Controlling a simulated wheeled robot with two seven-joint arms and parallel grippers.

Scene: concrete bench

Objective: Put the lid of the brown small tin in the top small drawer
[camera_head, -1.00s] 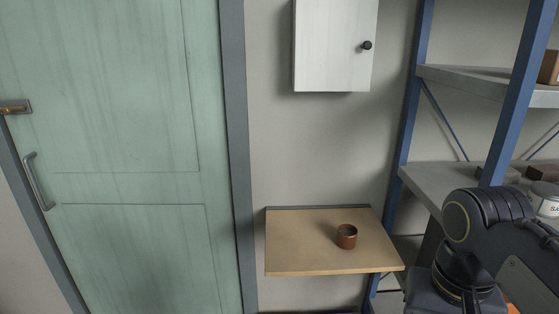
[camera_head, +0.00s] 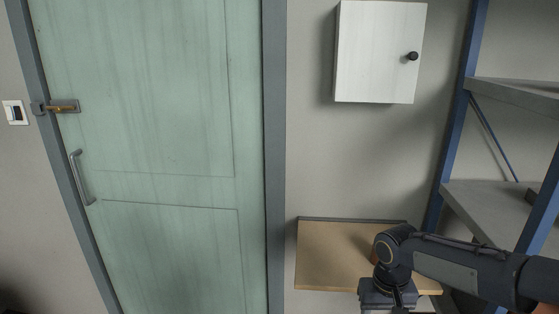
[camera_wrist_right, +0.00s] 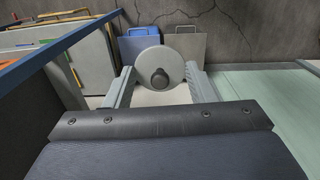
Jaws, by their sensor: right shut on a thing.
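My right gripper (camera_wrist_right: 159,72) is shut on a round pale grey lid (camera_wrist_right: 149,61) with a dark knob (camera_wrist_right: 159,78), held between its two fingers in the right wrist view. In the head view my right arm reaches in from the right over the small wall shelf; its fingers and the lid are hidden or out of frame there. The brown tin (camera_head: 374,258) stands on the shelf, mostly hidden behind my arm. My left gripper is not in view. No small drawer shows in these frames.
The wooden wall shelf (camera_head: 325,260) sits right of the green door (camera_head: 150,150). A white wall cabinet (camera_head: 375,55) hangs above. The blue-framed rack (camera_head: 455,130) stands at the right. Panels, including a blue one (camera_wrist_right: 138,45), lean at the wall in the wrist view.

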